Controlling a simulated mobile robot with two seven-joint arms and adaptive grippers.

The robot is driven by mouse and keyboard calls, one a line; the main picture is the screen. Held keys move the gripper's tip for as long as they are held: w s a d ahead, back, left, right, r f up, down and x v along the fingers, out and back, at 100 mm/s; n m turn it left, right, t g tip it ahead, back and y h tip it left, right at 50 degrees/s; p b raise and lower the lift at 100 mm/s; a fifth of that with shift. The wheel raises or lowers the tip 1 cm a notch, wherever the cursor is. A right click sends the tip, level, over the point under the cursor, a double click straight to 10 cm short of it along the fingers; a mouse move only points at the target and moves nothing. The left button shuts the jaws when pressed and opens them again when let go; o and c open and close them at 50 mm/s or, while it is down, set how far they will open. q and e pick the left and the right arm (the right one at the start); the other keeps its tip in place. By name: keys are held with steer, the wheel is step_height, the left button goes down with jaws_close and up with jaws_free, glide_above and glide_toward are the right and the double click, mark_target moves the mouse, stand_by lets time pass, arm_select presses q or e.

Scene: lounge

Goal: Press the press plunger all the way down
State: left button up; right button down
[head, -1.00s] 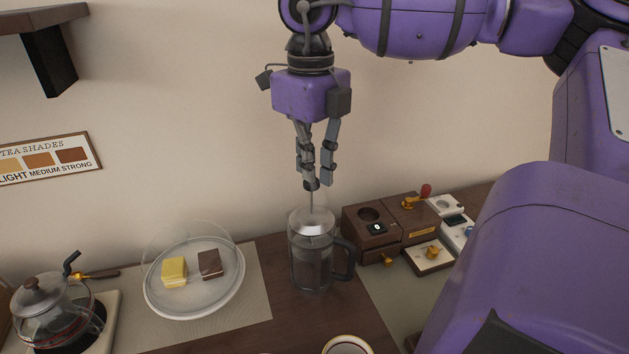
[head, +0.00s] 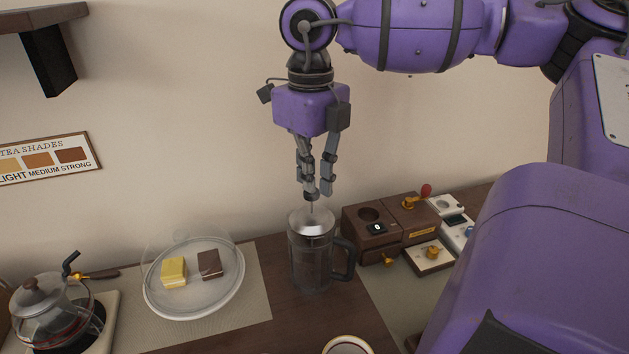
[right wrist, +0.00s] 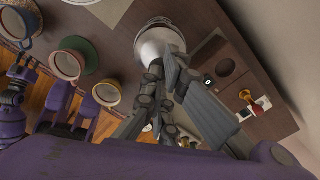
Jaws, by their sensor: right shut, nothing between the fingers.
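The press (head: 312,265) is a clear glass jug with a dark handle on its right and a pale domed lid. It stands upright on the dark wooden counter. A short length of thin plunger rod (head: 312,208) shows above the lid. My right gripper (head: 318,194) is shut and points straight down over the press, its fingertips at the top of the rod. The fingertips hide any knob there. In the right wrist view the lid (right wrist: 158,40) lies just beyond the fingers.
A plate (head: 165,308) with a yellow and a brown block under a clear cover is left of the press. A glass teapot (head: 60,310) stands further left. Wooden boxes with knobs (head: 370,240) stand close on the right. Several cups (right wrist: 68,65) show in the wrist view.

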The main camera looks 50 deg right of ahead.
steer(key=shift+f, duration=1.35)
steer(key=shift+r, duration=3.05)
steer(key=shift+f, duration=0.1)
